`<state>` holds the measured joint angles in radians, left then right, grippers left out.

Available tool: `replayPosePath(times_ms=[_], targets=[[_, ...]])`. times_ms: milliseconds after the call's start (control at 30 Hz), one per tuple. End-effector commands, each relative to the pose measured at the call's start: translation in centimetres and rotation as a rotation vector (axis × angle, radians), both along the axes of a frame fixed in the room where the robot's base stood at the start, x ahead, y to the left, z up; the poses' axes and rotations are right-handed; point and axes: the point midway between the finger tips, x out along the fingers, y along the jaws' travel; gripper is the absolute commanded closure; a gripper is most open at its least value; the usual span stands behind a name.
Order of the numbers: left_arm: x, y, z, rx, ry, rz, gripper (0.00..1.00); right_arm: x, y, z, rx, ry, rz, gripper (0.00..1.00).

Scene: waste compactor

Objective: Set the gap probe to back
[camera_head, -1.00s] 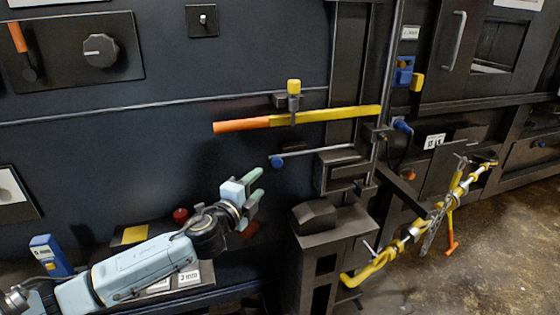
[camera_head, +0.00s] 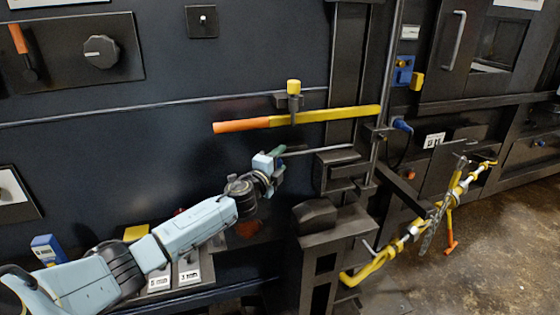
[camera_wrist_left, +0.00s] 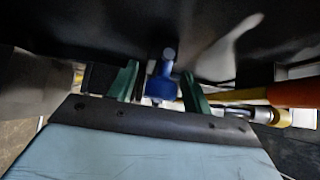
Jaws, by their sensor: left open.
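A thin grey rod (camera_head: 322,150) runs level out of a dark bracket on the machine front, below the yellow and orange bar. It carries a blue knob at its left end. No label marks it as the gap probe. My left gripper (camera_head: 277,161) is at the knob end of the rod and hides the knob in the head view. In the left wrist view the blue knob (camera_wrist_left: 160,88) shows between the two green fingers, which stand apart on either side of it. I cannot tell whether a finger touches it. My right gripper is out of view.
The yellow bar with an orange grip (camera_head: 245,124) lies just above my left gripper. A dark block-topped stand (camera_head: 335,228) is below right. A shelf with labelled plates (camera_head: 190,272) and a blue block (camera_head: 48,250) is at lower left.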

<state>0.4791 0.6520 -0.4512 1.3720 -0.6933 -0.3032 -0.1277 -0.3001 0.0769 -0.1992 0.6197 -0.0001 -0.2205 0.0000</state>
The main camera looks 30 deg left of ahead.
Motion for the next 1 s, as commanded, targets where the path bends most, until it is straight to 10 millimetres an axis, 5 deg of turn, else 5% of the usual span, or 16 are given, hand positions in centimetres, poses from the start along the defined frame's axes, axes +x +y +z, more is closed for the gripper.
replayPosePath(times_ms=[400, 767, 1000], targets=[[0.62, 0.01, 0.01, -0.001, 0.001, -0.001, 0.51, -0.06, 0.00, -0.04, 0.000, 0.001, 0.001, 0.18], [0.60, 0.03, -0.01, -0.001, 0.001, 0.000, 0.98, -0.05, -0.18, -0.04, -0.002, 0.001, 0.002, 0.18], [0.67, -0.28, -0.03, 0.000, 0.001, -0.008, 1.00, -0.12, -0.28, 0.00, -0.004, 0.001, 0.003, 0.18]])
